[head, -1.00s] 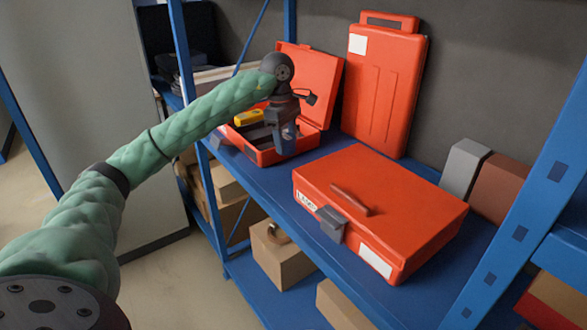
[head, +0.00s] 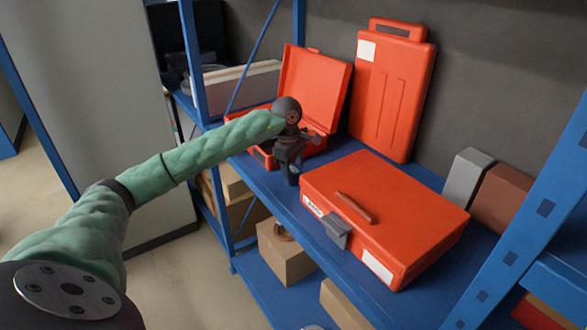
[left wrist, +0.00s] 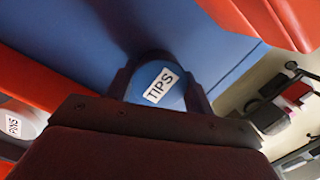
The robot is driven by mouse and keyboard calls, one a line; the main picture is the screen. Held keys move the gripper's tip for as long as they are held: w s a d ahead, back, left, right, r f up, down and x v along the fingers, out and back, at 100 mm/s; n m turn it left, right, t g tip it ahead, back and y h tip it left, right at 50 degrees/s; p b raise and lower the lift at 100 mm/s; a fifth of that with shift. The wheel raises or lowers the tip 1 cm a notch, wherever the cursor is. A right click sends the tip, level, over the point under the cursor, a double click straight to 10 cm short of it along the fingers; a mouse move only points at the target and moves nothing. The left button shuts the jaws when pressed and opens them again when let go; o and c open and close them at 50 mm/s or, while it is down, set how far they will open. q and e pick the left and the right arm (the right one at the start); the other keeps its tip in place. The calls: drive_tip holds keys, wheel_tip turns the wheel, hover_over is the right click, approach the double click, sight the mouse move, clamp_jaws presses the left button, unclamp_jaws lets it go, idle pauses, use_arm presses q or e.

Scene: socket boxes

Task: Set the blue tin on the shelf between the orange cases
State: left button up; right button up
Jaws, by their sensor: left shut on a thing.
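The blue tin (left wrist: 158,82), with a white TIPS label, sits between the fingers of my left gripper in the left wrist view. My left gripper (head: 290,174) is shut on it, low over the blue shelf (head: 262,180). In the head view it is between the open orange case (head: 315,88) behind and the closed orange case (head: 385,205) in front at right; the tin is hardly distinguishable there. I cannot tell whether the tin touches the shelf. A third orange case (head: 392,95) stands upright against the wall. My right gripper is not in view.
A pale tin marked PINS (left wrist: 18,125) shows at the left of the left wrist view. Grey (head: 467,174) and brown (head: 501,195) blocks stand behind the closed case. A blue post (head: 520,232) rises at right. Cardboard boxes (head: 288,255) lie on the lower shelf.

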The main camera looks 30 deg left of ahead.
use_arm(q)
drive_tip(key=shift+f, duration=0.1)
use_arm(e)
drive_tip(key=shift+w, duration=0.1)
use_arm(q)
drive_tip(key=o, duration=1)
drive_tip(key=shift+o, duration=0.2)
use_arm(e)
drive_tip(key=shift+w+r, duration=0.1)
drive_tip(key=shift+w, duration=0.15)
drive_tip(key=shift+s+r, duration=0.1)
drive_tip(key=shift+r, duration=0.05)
